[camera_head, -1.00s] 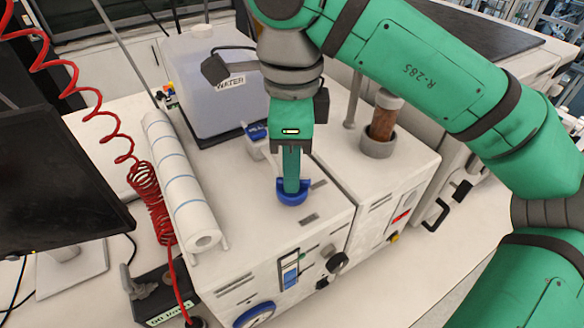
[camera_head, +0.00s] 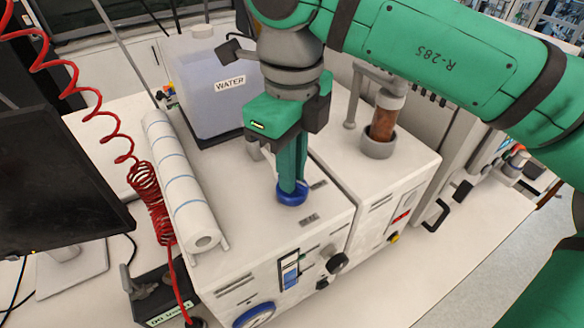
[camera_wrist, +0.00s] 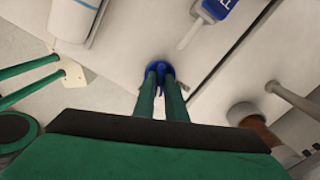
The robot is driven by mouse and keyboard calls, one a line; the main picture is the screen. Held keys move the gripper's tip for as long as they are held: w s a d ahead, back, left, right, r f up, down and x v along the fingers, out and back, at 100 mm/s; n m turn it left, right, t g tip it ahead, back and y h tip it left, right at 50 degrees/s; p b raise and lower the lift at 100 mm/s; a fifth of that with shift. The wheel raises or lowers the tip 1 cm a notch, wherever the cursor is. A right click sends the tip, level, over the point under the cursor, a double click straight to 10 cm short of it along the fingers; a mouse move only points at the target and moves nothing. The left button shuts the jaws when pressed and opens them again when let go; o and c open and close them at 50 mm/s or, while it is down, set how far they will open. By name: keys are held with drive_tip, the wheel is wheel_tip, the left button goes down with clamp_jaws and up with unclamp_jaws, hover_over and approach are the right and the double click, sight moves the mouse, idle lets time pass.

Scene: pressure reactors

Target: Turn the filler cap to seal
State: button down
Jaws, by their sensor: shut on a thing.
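The blue filler cap (camera_head: 291,195) sits on the top face of the white machine (camera_head: 262,232), near its front right. My gripper (camera_head: 293,186) points down from above with its green fingers shut on the cap. In the wrist view the cap (camera_wrist: 160,72) shows between and around my fingertips (camera_wrist: 160,76), and the fingers hide part of it. Whether the cap sits fully flush is too small to tell.
A paper roll (camera_head: 180,182) lies left of the cap, and a water container (camera_head: 212,85) stands behind. A second white unit with a brown cylinder (camera_head: 383,122) stands to the right. A red coiled hose (camera_head: 150,190) hangs left, near a black monitor (camera_head: 55,150).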

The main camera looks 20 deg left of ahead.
drive_tip(key=m, duration=0.4)
drive_tip(key=shift+m, duration=0.4)
idle(0.4)
drive_tip(key=c, duration=1.8)
unclamp_jaws()
drive_tip(key=shift+r, duration=0.1)
wheel_tip(320, 180, up, 7)
drive_tip(key=shift+r, duration=0.2)
